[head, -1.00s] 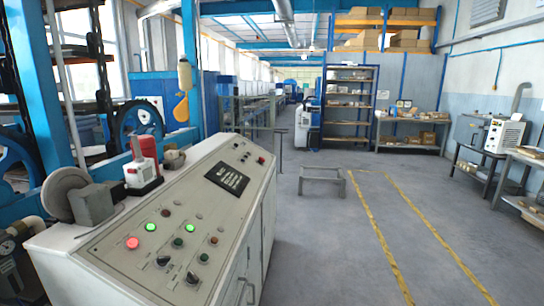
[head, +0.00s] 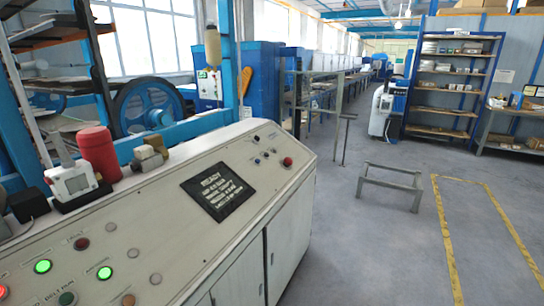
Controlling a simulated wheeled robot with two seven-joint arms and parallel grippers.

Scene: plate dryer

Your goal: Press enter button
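A white control console (head: 165,220) with a sloping top fills the lower left. Its dark display (head: 217,192) shows the word READY and further lines. A red button (head: 288,162) sits near the console's far right end, and small knobs or buttons (head: 257,161) lie to its left. Towards the near left are lit green lights (head: 43,266) and (head: 104,272), a dark green button (head: 67,298) and a red light (head: 2,292) cut by the edge. I cannot read an enter label on any of them. Neither gripper is in view.
A red cylinder (head: 98,153) and a white device (head: 73,182) stand on the console's back edge. A low metal frame (head: 390,185) stands on the floor to the right. The grey floor around the yellow lines (head: 445,235) is clear. Shelves (head: 445,85) stand behind.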

